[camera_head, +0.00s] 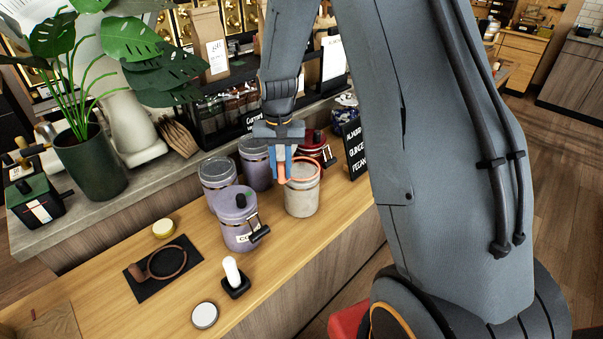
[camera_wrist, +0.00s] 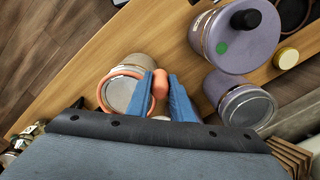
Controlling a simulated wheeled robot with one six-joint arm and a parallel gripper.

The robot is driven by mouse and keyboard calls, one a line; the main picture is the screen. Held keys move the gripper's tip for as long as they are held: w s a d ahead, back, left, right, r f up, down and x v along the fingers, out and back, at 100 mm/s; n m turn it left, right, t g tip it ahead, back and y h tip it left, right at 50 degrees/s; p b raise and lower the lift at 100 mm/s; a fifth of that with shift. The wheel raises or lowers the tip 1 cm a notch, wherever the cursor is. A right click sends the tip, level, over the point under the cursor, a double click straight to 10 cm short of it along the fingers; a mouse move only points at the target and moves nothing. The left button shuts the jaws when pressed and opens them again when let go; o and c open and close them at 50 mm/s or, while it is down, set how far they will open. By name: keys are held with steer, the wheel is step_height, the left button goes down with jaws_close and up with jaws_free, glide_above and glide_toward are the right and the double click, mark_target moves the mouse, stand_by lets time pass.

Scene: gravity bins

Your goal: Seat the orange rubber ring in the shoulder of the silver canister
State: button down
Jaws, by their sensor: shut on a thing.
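The silver canister (camera_head: 301,199) stands upright on the wooden counter, right of the purple canisters; it also shows in the wrist view (camera_wrist: 137,62). The orange rubber ring (camera_head: 317,164) is at the canister's top and circles its mouth in both views, including the wrist view (camera_wrist: 101,92). I cannot tell whether it rests fully in the shoulder. My gripper (camera_head: 281,180) is above the canister's left rim. Its blue fingers (camera_wrist: 161,92) are shut on a thick orange tab of the ring. Part of the ring is hidden by the fingers.
Purple canisters (camera_head: 235,236) stand close on the left, one with a black knob and clasp. A red canister (camera_head: 315,146) stands behind. A black card (camera_head: 354,149) is right of it.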

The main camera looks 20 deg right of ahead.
steer(key=shift+f, duration=0.65)
stand_by(0.6)
steer(key=c, duration=1.8)
jaws_free()
steer(key=shift+a, duration=0.2)
steer(key=shift+r, duration=0.2)
steer(key=shift+d+r, duration=0.1)
steer(key=shift+r, duration=0.25)
steer(key=shift+s+d+r+p, duration=0.1)
steer(key=shift+d+r+p, duration=0.1)
steer(key=shift+r+p, duration=0.65)
steer(key=shift+s+d+r+p, duration=0.15)
steer(key=shift+r+p, duration=0.5)
steer(key=shift+r, duration=0.45)
steer(key=shift+w+d+r+p, duration=0.1)
steer(key=shift+d+r+p, duration=0.1)
steer(key=shift+r+p, duration=0.65)
steer(key=shift+o, duration=0.4)
steer(key=shift+r, duration=0.1)
steer(key=o, duration=0.5)
steer(key=shift+c, duration=0.2)
